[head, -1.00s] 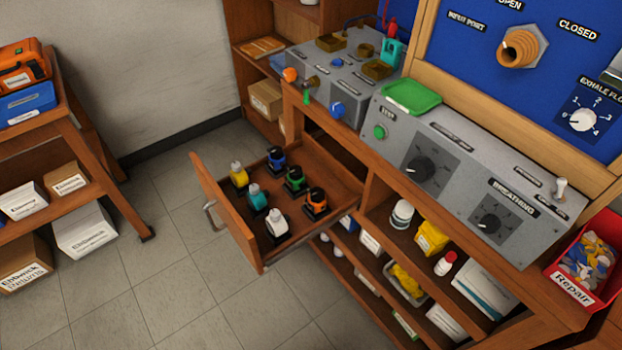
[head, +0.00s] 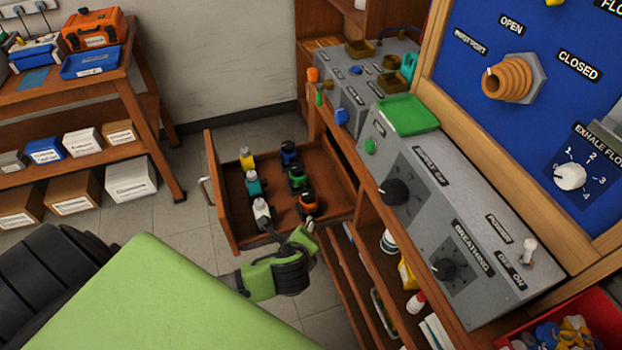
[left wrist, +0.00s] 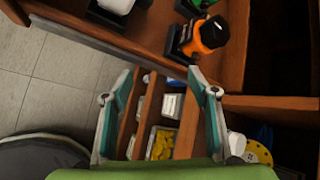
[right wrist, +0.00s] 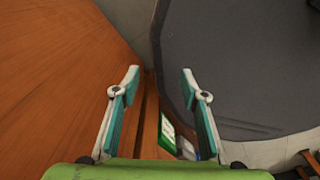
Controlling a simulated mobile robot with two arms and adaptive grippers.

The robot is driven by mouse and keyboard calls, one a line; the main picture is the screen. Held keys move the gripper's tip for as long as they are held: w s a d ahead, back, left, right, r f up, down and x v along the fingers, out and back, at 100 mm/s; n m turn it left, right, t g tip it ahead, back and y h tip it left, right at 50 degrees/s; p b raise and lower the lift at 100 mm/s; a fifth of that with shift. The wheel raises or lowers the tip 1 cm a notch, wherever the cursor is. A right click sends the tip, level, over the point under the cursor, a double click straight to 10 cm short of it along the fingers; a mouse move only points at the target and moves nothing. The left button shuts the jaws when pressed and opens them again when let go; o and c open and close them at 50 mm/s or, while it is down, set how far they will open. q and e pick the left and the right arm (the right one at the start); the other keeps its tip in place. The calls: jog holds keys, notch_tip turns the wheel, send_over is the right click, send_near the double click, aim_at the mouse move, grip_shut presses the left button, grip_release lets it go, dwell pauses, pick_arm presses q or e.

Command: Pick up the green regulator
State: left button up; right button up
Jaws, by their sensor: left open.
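The green regulator (head: 297,178) stands in the open drawer (head: 232,236), between a blue regulator (head: 289,153) and an orange regulator (head: 308,203). In the left wrist view only a bit of the green regulator (left wrist: 203,3) shows at the top edge, beyond the orange one (left wrist: 207,36). My left gripper (head: 302,238) is open and empty. It is near the drawer's front-right end, closer to the orange and white regulators than to the green one. My right gripper (right wrist: 160,75) is open and empty in the right wrist view, and outside the head view.
Yellow (head: 247,158), teal (head: 253,183) and white (head: 262,213) regulators stand in the drawer's left row. The bench with its grey control panel (head: 450,200) rises to the right, with shelves below. A wooden surface (right wrist: 60,80) lies left of my right gripper.

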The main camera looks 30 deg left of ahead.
aim_at(297, 171)
pick_arm(q)
jog(key=w+a+r+m+t+y, duration=0.2)
jog(key=w+a+r+m+t, duration=0.2)
jog(key=w+a+r+m, duration=0.45)
jog(key=shift+m, duration=0.85)
jog(key=x, duration=0.3)
jog(key=d+f+x, duration=0.1)
jog(key=x, duration=0.3)
jog(key=f+b+x, duration=0.1)
jog(key=x, duration=0.3)
jog(key=shift+s+d, duration=0.1)
jog(key=shift+d, duration=0.2)
jog(key=c, duration=1.4)
grip_shut()
jog(key=shift+r, duration=0.1)
